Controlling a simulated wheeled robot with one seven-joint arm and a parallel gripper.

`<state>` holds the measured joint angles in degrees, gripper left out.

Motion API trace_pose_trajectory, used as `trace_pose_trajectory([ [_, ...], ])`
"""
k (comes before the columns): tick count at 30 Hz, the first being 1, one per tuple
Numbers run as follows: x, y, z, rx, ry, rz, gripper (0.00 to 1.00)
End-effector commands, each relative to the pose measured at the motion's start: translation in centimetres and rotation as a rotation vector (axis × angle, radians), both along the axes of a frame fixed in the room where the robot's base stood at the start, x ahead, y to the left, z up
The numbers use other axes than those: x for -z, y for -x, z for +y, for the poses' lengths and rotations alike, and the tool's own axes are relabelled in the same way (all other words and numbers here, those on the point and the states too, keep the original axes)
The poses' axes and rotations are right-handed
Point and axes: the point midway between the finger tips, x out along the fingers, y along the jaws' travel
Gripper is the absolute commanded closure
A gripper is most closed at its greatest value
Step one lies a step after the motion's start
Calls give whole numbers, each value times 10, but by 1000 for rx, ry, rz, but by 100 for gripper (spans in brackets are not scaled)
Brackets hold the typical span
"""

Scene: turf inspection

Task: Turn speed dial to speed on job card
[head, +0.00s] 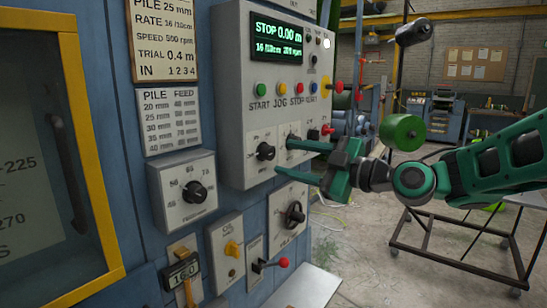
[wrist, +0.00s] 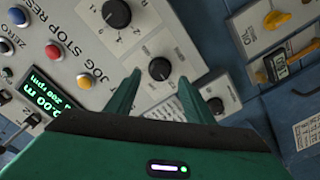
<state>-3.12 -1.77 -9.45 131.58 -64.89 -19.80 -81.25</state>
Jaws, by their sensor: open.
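The job card (head: 164,40) hangs at the upper left in the head view; its speed line is blurred and looks like 500 rpm. The green display (head: 277,37) reads STOP, 0.00 m and what looks like 200 rpm. Two black dials sit low on the grey panel: a left one (head: 265,151) and a right one partly behind my gripper. In the wrist view the left dial (wrist: 160,69) and right dial (wrist: 117,13) show clearly. Which is the speed dial I cannot read. My gripper (head: 284,157) is open and empty, its fingers pointing at the panel, apart from the left dial.
A separate dial box (head: 182,192) is at the lower left, below a pile and feed chart (head: 172,122). Coloured buttons (head: 283,89) and a red-knobbed lever (head: 270,264) are close by. A yellow-framed door (head: 88,150) is at far left. A wheeled trolley (head: 455,250) stands right.

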Motion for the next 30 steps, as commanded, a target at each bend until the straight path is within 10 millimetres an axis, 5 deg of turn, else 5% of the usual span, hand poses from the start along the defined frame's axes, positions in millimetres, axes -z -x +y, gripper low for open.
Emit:
trace_pose_trajectory([
  [9, 0, -28, 36, -1, 1, 1, 52],
  [22, 0, -34, 44, 1, 0, 1, 52],
  [28, 0, -34, 43, 1, 0, 1, 93],
  [30, 0, -34, 47, -1, 1, 0, 93],
])
